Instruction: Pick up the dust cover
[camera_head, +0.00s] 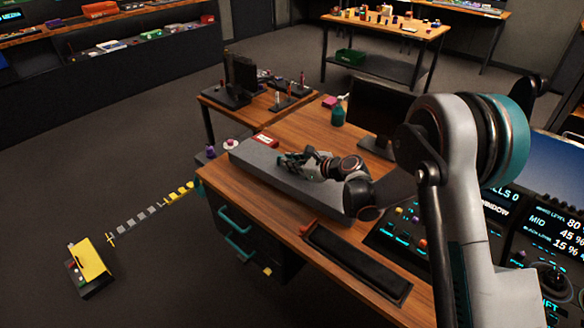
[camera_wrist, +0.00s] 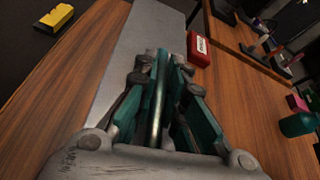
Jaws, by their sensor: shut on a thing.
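The dust cover (camera_head: 262,166) looks like a long grey slab lying lengthwise along the left side of the wooden desk. It also shows in the wrist view (camera_wrist: 128,42), running away under my fingers. My gripper (camera_head: 287,160) is over the cover, with its teal fingers closed together in the wrist view (camera_wrist: 162,62). A narrow metallic bar (camera_wrist: 157,115) shows between the fingers, and I cannot tell whether it belongs to the cover. The exact grip contact is hidden by the fingers. I cannot tell whether the cover is clear of the desk.
A red labelled box (camera_head: 265,141) sits beside the cover's far end. A green bottle (camera_head: 338,112) and a monitor (camera_head: 379,112) stand behind. A black tray (camera_head: 357,262) and a control panel (camera_head: 408,230) lie nearer. A yellow-topped box (camera_head: 92,258) is on the floor.

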